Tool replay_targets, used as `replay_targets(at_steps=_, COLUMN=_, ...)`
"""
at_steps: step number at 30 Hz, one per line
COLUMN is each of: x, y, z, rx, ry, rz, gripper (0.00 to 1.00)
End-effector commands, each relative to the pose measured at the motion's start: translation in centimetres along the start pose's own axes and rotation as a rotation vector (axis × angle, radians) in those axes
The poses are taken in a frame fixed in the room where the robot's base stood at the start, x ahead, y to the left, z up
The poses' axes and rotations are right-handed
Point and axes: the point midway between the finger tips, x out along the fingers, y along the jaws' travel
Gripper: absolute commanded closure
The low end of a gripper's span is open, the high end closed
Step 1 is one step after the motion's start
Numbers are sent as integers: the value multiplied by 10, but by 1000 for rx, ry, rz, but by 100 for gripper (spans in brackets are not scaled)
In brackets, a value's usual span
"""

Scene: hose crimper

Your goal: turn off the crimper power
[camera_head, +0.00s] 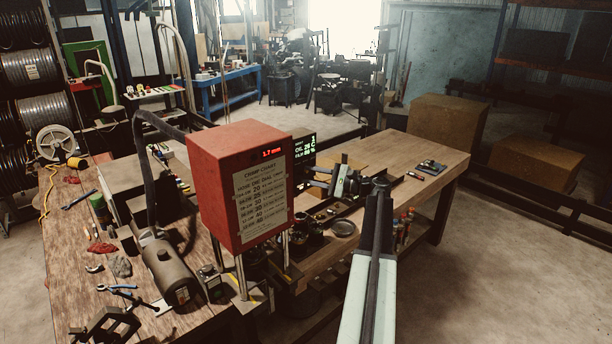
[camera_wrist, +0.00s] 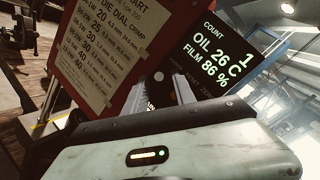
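The crimper is a red box (camera_head: 240,185) on posts, with a paper crimp chart (camera_head: 264,198) and a small red readout on its front. A dark display (camera_head: 302,147) stands at its right side. My gripper (camera_head: 315,178) is just in front of and below the display, pointing left. In the wrist view my gripper (camera_wrist: 168,92) shows two separated fingers, with a dark part with a small pale dot beyond them. Contact is unclear. I cannot make out a power switch.
A dark motor-like cylinder (camera_head: 170,268) and loose tools lie on the wooden bench at left. A round dish (camera_head: 342,229) and dark cylindrical parts sit below my gripper. The right bench top (camera_head: 425,155) is mostly clear. Cardboard boxes (camera_head: 540,163) stand behind it.

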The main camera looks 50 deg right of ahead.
Motion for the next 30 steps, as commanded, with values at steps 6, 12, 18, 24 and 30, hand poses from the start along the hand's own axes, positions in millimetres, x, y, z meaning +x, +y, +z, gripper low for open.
replay_targets(at_steps=6, x=15, y=0, z=1, rx=-1, ry=-1, rz=2, gripper=69)
replay_targets(at_steps=12, x=15, y=1, z=1, rx=-1, ry=-2, rz=2, gripper=74)
replay_targets(at_steps=18, x=16, y=1, z=1, rx=-1, ry=-2, rz=3, gripper=100)
replay_targets(at_steps=24, x=16, y=3, z=0, rx=-6, ry=-10, rz=-6, gripper=100)
replay_targets(at_steps=30, x=16, y=11, z=-6, rx=-38, ry=-51, rz=-58, gripper=100)
